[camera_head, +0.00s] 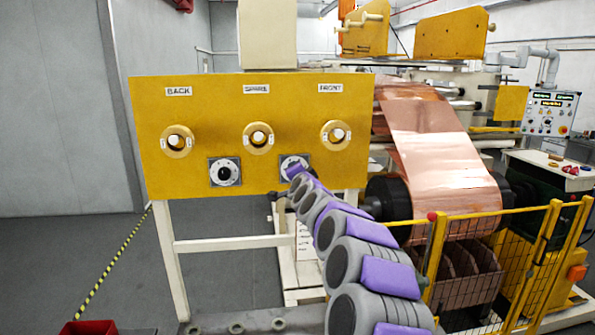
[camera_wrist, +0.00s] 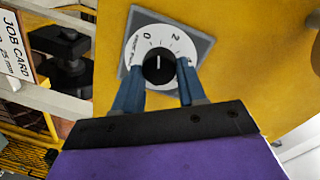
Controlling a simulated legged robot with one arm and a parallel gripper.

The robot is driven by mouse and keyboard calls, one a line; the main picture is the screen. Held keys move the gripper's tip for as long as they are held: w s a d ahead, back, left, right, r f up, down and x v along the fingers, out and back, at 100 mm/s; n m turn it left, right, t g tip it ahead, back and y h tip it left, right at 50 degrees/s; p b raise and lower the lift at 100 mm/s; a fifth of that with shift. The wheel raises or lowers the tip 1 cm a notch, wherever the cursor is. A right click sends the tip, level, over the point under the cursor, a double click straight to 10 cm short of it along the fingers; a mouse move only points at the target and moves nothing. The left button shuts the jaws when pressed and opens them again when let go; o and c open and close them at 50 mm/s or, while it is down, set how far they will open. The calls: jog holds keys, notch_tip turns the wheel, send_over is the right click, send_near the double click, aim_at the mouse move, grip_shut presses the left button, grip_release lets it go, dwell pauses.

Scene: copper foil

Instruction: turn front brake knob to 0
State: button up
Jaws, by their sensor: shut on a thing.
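In the wrist view the black front brake knob (camera_wrist: 158,70) sits on a white round dial (camera_wrist: 137,48) with a square grey plate behind it. The figures 0 and 2 show on the dial. The knob's white line points up in the picture, between the 0 and the 2. My gripper (camera_wrist: 160,78) is shut on the knob, with one blue finger on each side. In the head view my arm reaches the right-hand dial (camera_head: 288,161) on the yellow panel (camera_head: 200,101), below and left of the FRONT label. My gripper hides most of this dial there.
A second dial (camera_head: 224,172) is on the panel's left, under round yellow fittings labelled BACK, SPARE and FRONT. Copper foil rolls (camera_head: 455,190) and a yellow mesh guard (camera_head: 470,290) stand to the right. Open floor lies to the left.

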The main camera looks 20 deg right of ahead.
jog(key=n+p, duration=0.1)
jog(key=n, duration=0.1)
jog(key=n+p, duration=0.1)
jog(key=n, duration=0.1)
jog(key=shift+a+f+n+h, duration=0.15)
jog(key=shift+f+n+h, duration=0.15)
jog(key=shift+f, duration=0.1)
jog(key=shift+p, duration=0.3)
jog(key=o, duration=0.9)
jog(key=shift+w, duration=0.15)
jog(key=shift+c, duration=0.2)
jog(key=shift+o, duration=1)
jog(key=shift+r, duration=0.15)
jog(key=b+v, duration=0.1)
jog(key=v, duration=1.6)
jog(key=shift+s, duration=0.25)
